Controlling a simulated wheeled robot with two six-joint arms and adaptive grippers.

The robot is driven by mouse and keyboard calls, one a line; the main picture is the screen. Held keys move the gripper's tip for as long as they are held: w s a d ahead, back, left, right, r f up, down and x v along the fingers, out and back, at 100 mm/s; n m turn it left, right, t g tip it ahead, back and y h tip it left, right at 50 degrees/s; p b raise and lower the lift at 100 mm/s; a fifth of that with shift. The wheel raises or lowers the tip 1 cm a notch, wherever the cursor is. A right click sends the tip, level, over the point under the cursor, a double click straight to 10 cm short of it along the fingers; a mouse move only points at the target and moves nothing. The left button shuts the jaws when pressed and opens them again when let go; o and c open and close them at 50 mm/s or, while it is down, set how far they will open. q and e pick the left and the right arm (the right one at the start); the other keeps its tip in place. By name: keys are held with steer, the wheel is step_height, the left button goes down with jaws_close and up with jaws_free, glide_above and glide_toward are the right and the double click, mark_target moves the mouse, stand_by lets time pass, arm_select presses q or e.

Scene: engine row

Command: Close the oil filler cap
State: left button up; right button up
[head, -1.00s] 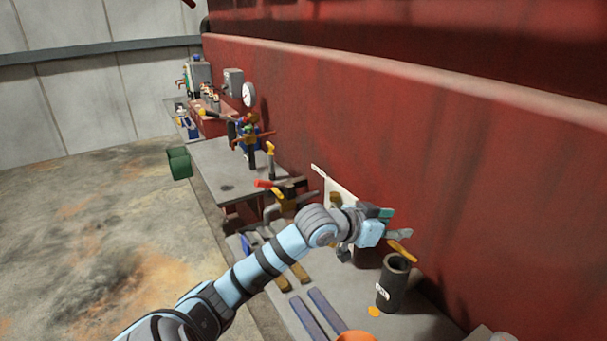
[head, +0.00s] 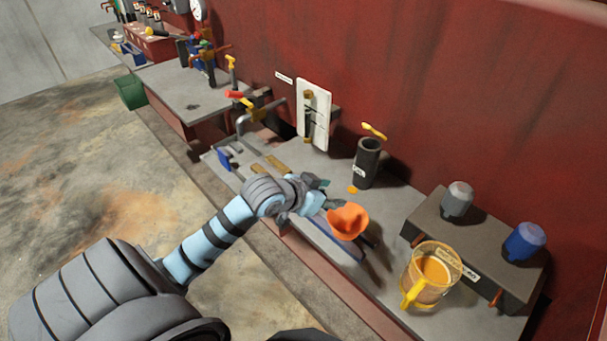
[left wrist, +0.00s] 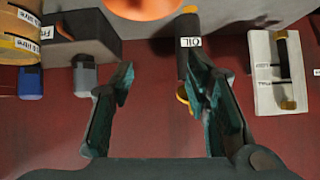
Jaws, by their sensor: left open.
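The oil filler is a dark upright cylinder (head: 366,168) with a white label, standing on the bench against the red wall. Its top looks open. A yellow piece (head: 374,131), which may be the cap or its handle, is above and behind the rim. In the left wrist view the filler (left wrist: 188,40) appears upside down, labelled OIL, and a finger partly hides the yellow piece (left wrist: 182,96). My left gripper (head: 328,193) is open and empty, in front of and left of the filler, apart from it. My right gripper is not in view.
An orange funnel-like piece (head: 348,220) is close beside my left gripper. A yellow-handled jug (head: 413,285) and a dark block with grey (head: 458,199) and blue caps (head: 524,241) are at right. A white panel (head: 315,119) stands left of the filler.

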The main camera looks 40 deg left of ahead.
arm_select(q)
steer(key=s+d+f+g, duration=0.2)
steer(key=s+d+f, duration=0.1)
steer(key=s+f, duration=0.4)
steer(key=shift+s+f+y, duration=0.3)
steer(key=shift+s+f, duration=0.05)
steer(key=shift+s, duration=0.9)
steer(key=shift+c, duration=0.4)
